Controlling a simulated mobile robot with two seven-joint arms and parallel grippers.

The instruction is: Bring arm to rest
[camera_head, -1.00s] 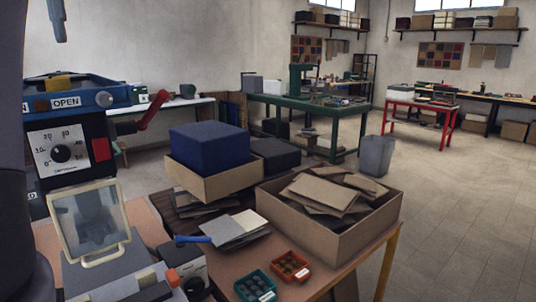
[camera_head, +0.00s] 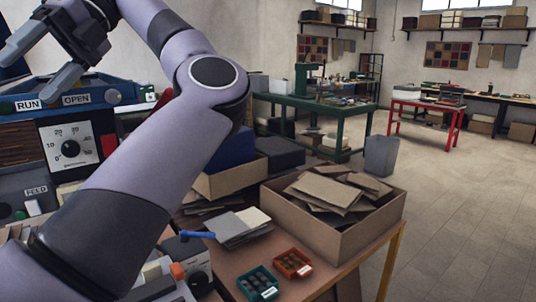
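My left arm, pale purple with dark joints, comes in from the lower left and bends at an elbow in the middle left. Its forearm reaches back to the upper left. My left gripper (camera_head: 25,80) is there, in front of the upper part of a blue machine (camera_head: 85,90) with RUN and OPEN labels and a dial. Its two grey fingers are spread apart with nothing seen between them. My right gripper is not in view.
The arm covers part of the machine and of the blue block (camera_head: 233,150) in its box. A carton of brown sheets (camera_head: 355,235), grey sheets (camera_head: 237,227), a green tray (camera_head: 258,284) and an orange tray (camera_head: 292,264) lie on the table right of the arm. The floor at right is clear.

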